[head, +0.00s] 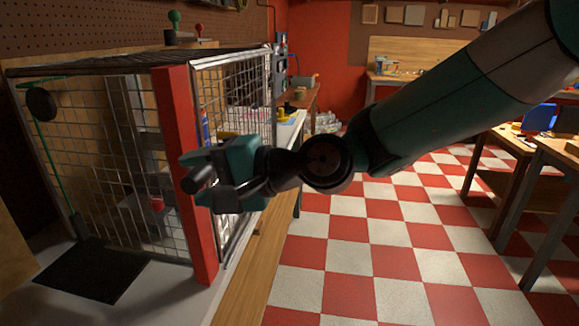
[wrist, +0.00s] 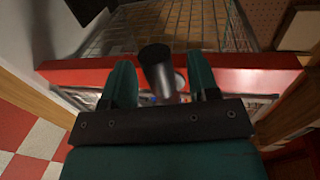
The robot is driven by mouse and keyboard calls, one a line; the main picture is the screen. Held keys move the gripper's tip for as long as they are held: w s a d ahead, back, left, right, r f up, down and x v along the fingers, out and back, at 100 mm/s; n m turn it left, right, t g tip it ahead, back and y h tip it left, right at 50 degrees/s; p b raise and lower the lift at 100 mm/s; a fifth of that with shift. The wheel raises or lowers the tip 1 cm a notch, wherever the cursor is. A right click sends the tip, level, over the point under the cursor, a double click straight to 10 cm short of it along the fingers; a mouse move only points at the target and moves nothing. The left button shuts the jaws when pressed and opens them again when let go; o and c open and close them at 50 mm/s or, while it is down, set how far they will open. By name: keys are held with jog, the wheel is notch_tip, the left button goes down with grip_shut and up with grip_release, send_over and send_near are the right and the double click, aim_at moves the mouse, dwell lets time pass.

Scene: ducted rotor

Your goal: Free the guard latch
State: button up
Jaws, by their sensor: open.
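The wire-mesh guard (head: 105,150) is a cage with a red upright post (head: 178,150) at its near corner. My gripper (head: 212,182) is beside this post, at about mid height. In the wrist view my gripper (wrist: 162,82) is open, with one green finger on each side of a dark cylindrical knob (wrist: 157,68). The knob stands out by the red bar (wrist: 255,78) and looks like the guard latch. Gaps show between knob and fingers, so I see no grip on it. Its base and any catch are hidden.
A dark mat (head: 92,272) lies on the bench in front of the cage. A small red knob (head: 157,203) shows inside the mesh. The checkered floor (head: 400,240) to the right is clear, with a wooden table (head: 545,165) beyond.

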jog(key=b+v, duration=0.3)
jog(key=v, duration=1.3)
jog(key=shift+d, duration=0.3)
jog(key=shift+r, duration=0.15)
jog(key=s+d+f+n+h+p, duration=0.1)
jog(key=s+d+f+n+h, duration=0.3)
jog(key=s+d, duration=0.3)
jog(key=s+d+f+n+g+h+p, duration=0.1)
jog(key=s+d+f+n+h, duration=0.3)
jog(key=s+d+h, duration=0.3)
jog(key=shift+s+f+g+h, duration=0.3)
jog(key=shift+s+f, duration=0.05)
jog(key=shift+f, duration=0.55)
